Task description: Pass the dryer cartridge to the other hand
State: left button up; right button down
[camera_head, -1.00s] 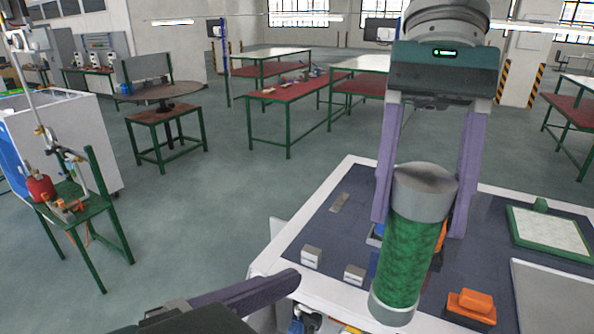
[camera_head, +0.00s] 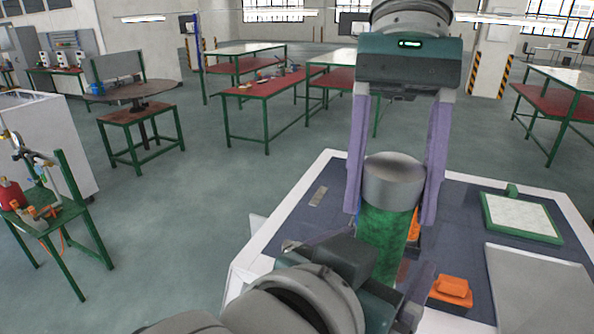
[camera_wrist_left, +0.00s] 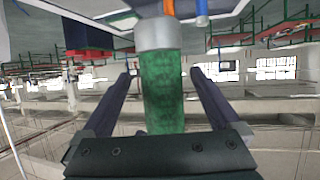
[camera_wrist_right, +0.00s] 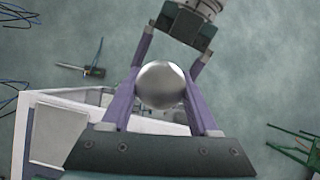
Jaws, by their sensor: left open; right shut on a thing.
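The dryer cartridge (camera_head: 384,235) is a green cylinder with a grey metal cap, upright in the head view. My right gripper (camera_head: 392,200) is shut on its upper part, with one purple finger on each side of the cap. My left gripper (camera_head: 365,258) is open around the lower part, and its arm hides the cartridge's bottom end. In the left wrist view the cartridge (camera_wrist_left: 163,92) stands between the spread fingers, with a gap on both sides. The right wrist view shows the round cap (camera_wrist_right: 160,84) between the right fingers, with the left gripper (camera_wrist_right: 172,52) beyond it.
A white-rimmed worktop (camera_head: 250,250) with a dark surface lies below and behind the grippers. On it are an orange block (camera_head: 452,290), a green-framed panel (camera_head: 520,218) and a grey plate (camera_head: 535,285). Floor is open to the left, before a green stand (camera_head: 65,220).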

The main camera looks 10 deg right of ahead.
pick_arm(q)
jog(key=shift+d, duration=0.1)
grip_shut()
pick_arm(e)
jog(key=shift+w, duration=0.1)
pick_arm(q)
jog(key=shift+r, duration=0.1)
pick_arm(e)
jog(key=shift+c, duration=2.2)
grip_release()
jog(key=o, duration=0.4)
jog(key=shift+r, duration=0.1)
